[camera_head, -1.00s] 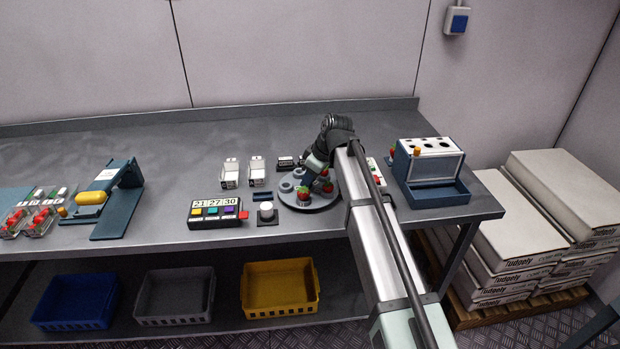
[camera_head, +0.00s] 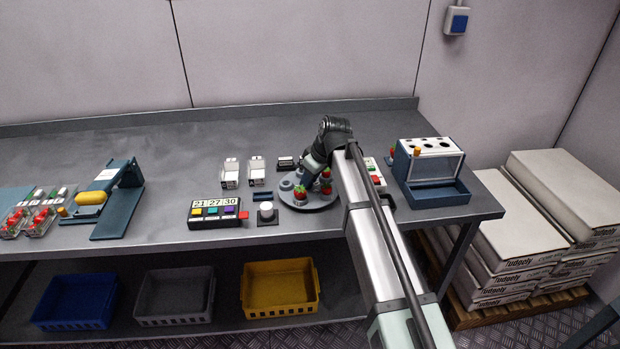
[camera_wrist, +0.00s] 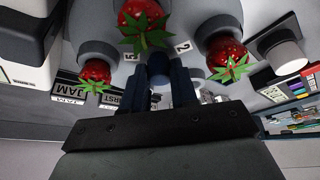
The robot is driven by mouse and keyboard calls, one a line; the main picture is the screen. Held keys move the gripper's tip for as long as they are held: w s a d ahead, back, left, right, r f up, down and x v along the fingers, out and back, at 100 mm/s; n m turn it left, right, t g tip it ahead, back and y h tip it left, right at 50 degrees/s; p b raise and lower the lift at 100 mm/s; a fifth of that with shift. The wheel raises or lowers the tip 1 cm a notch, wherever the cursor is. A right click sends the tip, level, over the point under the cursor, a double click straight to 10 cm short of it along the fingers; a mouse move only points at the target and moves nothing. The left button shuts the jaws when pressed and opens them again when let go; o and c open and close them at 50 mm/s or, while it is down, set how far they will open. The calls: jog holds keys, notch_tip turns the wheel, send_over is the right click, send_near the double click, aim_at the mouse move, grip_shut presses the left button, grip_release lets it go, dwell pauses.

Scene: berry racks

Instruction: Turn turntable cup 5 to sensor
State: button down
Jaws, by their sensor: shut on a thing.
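The turntable (camera_head: 310,206) is a round grey disc on the bench, with several grey cups around it, some holding strawberries. A strawberry (camera_head: 300,192) sits at its front left; others are partly hidden behind my arm. In the wrist view, three strawberries show, a middle one (camera_wrist: 143,18), a left one (camera_wrist: 95,71) and a right one (camera_wrist: 226,52). My gripper (camera_wrist: 160,72) is shut on a small dark knob (camera_wrist: 159,70) on the turntable, between the numbers.
A round white button (camera_head: 266,208) and a control box with coloured buttons (camera_head: 213,212) stand left of the turntable. A blue-and-white rack (camera_head: 430,170) stands to the right. Bare bench lies at the back.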

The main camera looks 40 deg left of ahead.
jog(key=shift+s+m+t, duration=0.15)
jog(key=shift+m+t, duration=0.65)
jog(key=shift+m, duration=2)
jog(key=c, duration=0.9)
grip_release()
jog(key=shift+o, duration=0.2)
jog(key=v, duration=1.3)
jog(key=shift+s+r, duration=0.3)
jog(key=shift+r, duration=0.15)
